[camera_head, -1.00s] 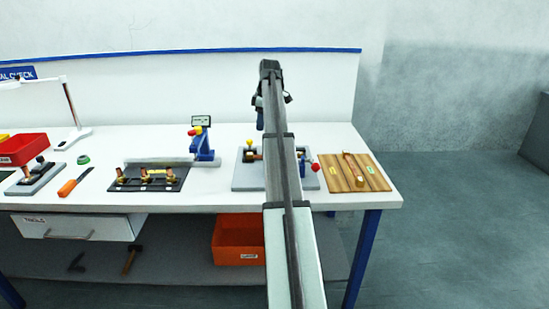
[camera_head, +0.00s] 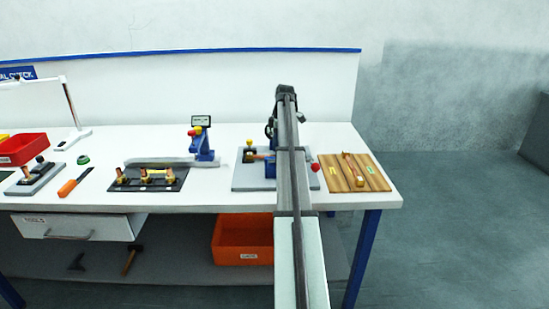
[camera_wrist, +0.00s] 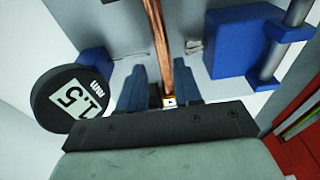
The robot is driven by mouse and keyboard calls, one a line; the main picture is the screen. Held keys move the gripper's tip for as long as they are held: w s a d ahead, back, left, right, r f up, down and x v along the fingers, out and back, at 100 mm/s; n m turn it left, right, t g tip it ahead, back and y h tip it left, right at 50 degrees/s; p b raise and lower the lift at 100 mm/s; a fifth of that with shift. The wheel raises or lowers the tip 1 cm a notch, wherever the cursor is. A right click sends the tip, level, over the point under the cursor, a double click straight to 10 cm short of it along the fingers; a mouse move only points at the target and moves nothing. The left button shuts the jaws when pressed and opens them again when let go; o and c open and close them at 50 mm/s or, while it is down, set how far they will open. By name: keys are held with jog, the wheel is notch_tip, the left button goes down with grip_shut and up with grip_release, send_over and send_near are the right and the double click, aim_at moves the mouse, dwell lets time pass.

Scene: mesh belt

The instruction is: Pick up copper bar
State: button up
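In the wrist view a long copper bar (camera_wrist: 156,35) runs from the top edge down between my gripper's two blue fingers (camera_wrist: 160,88). A small gold-coloured piece with a pale mark (camera_wrist: 169,100) shows at its near end. The fingers stand on either side of the bar. I cannot tell whether they touch it. In the head view my gripper (camera_head: 271,130) hangs above the grey plate (camera_head: 244,183) of a fixture, mostly hidden behind my arm. A copper-coloured piece (camera_head: 262,156) shows on that plate, left of my arm.
Blue blocks (camera_wrist: 235,40) with a silver rod and a black disc marked 1.5 (camera_wrist: 72,98) flank the bar in the wrist view. Right of my arm are a red knob (camera_head: 315,167) and a wooden board (camera_head: 376,178). A black fixture (camera_head: 120,186) stands left.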

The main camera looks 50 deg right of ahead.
jog(key=shift+w+a+f, duration=0.1)
jog(key=shift+a+f, duration=0.05)
jog(key=shift+f, duration=1.25)
jog(key=shift+w+a+f, duration=0.1)
jog(key=shift+f, duration=1.3)
grip_shut()
jog(key=shift+r, duration=0.1)
